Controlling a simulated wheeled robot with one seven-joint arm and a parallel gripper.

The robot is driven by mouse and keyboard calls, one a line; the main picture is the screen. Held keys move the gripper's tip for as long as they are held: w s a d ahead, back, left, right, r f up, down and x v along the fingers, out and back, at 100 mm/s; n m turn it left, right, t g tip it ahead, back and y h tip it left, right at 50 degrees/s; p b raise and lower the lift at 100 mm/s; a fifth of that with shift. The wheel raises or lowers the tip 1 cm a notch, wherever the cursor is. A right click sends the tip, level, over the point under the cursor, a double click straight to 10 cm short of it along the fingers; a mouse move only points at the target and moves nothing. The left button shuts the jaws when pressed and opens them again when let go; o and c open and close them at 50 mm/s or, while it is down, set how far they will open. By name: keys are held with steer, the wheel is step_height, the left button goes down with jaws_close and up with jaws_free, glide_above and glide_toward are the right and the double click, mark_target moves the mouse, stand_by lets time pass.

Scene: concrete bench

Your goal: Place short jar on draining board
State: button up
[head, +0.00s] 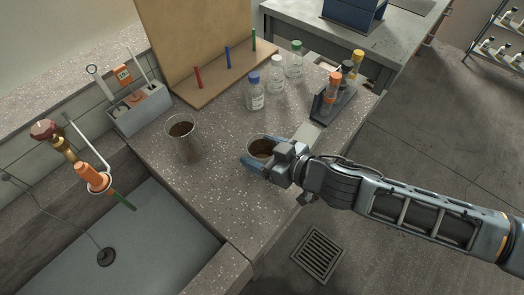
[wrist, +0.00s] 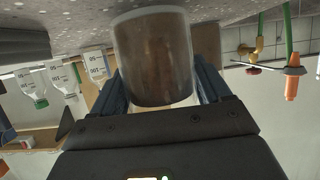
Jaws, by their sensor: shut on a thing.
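The short jar (head: 262,147) is a clear glass jar with dark brown contents, at the right front part of the bench. My gripper (head: 258,154) is shut on it, with a blue finger on each side. In the wrist view the jar (wrist: 153,60) fills the space between the fingers, and the picture is upside down. The jar looks upright; I cannot tell whether its base touches the bench. The draining board (head: 215,88) is tan, with an upright back panel and red, blue and green pegs, at the back of the bench.
A taller glass beaker (head: 184,144) with brown contents stands left of the jar. Bottles with blue, white and green caps (head: 255,94) stand before the board's right end. A tube rack (head: 330,103) is at right. The sink (head: 140,245) lies at left.

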steer(key=shift+f, duration=0.3)
steer(key=shift+f, duration=0.1)
steer(key=o, duration=1.1)
steer(key=shift+s+d+r, duration=0.25)
steer(key=shift+d+r, duration=0.1)
steer(key=shift+d, duration=0.1)
steer(key=v, duration=1.1)
steer(key=shift+b, duration=0.35)
